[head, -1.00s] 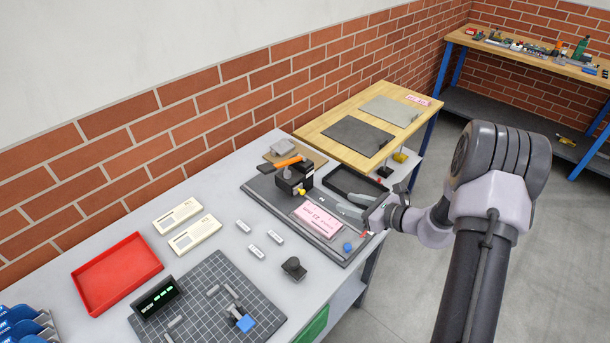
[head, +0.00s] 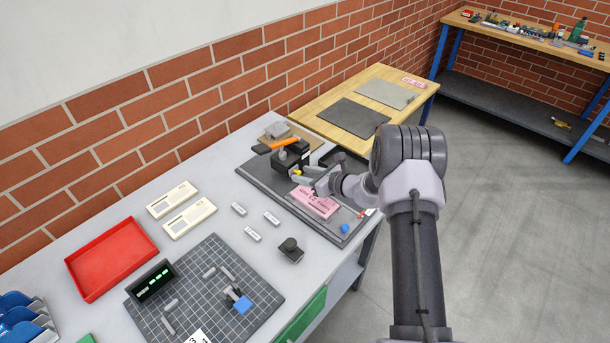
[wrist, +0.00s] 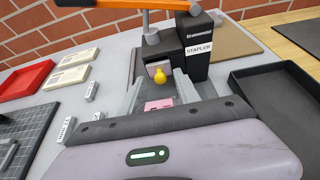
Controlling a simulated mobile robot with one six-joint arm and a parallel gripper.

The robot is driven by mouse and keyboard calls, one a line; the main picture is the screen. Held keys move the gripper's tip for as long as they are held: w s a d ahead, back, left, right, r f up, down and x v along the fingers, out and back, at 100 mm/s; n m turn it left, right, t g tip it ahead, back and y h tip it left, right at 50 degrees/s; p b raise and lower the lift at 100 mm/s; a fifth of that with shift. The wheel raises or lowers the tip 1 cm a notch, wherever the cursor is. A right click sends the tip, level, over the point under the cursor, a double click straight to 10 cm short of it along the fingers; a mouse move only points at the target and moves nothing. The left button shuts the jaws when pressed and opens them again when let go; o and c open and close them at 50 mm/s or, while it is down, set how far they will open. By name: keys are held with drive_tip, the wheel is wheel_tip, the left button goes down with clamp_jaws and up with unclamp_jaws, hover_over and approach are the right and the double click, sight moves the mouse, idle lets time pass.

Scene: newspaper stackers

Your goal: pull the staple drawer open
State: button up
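The black stapler (wrist: 195,50), labelled STAPLER, has an orange handle (wrist: 120,4) above it. It also stands on the dark mat in the head view (head: 287,165). The staple drawer's round yellow knob (wrist: 160,76) sticks out from a small pale front low on the stapler, and shows in the head view too (head: 297,172). The drawer looks shut. My gripper (wrist: 158,82) is open in front of the stapler, its two grey fingers on either side of the knob. I cannot tell whether they touch it.
A black tray (wrist: 275,92) is right of the stapler. The dark mat (head: 262,185) lies under it. The blue knob (head: 345,229), white labels (head: 252,234) and red tray (head: 110,258) are clear of my gripper.

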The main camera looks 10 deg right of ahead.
clamp_jaws()
idle(1.3)
